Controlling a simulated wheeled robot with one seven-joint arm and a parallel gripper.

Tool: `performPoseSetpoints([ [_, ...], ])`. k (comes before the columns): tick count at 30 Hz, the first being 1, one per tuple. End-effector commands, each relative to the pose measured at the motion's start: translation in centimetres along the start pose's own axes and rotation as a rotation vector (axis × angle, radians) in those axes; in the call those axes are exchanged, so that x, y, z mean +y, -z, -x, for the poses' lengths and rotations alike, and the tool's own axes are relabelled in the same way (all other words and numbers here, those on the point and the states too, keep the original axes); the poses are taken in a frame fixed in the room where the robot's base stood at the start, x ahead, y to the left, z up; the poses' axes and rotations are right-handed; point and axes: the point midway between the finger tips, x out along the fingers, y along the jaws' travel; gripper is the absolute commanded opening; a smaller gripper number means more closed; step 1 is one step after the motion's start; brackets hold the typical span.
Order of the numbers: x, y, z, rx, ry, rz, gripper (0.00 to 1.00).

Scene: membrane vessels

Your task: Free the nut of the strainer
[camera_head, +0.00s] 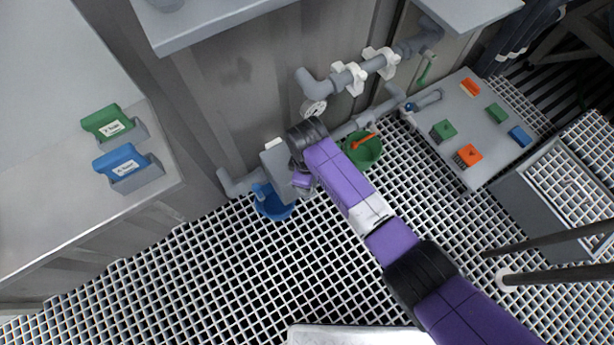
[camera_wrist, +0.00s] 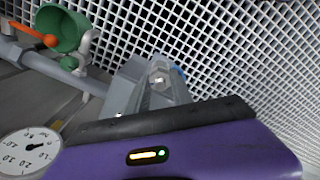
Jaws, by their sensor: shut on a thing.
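The strainer (camera_head: 274,166) is a grey block on the low pipe by the wall, above a blue bowl (camera_head: 273,203). In the wrist view a small pale, angular nut (camera_wrist: 160,79) shows at the grey parts, with a bit of the blue bowl behind it. My gripper (camera_head: 300,183) is at the strainer's right side in the head view, shut on what appears to be the nut. My purple housing and its dark edge hide much of the fingers in the wrist view, so the exact contact is hard to see.
A green funnel (camera_head: 364,150) with an orange handle stands to the right, and a pressure gauge (camera_head: 314,109) sits above. Grey pipes (camera_head: 345,80) with white clamps run along the wall. A grey board (camera_head: 462,125) with coloured blocks lies at right. The grating floor (camera_head: 190,270) is open below.

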Motion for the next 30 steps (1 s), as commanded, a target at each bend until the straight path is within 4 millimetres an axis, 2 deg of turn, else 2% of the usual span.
performPoseSetpoints([
  [15, 0.00, 0.16, 0.18, 0.003, -0.002, 0.403, 0.00],
  [30, -0.04, 0.18, 0.06, 0.003, -0.001, 0.524, 0.00],
])
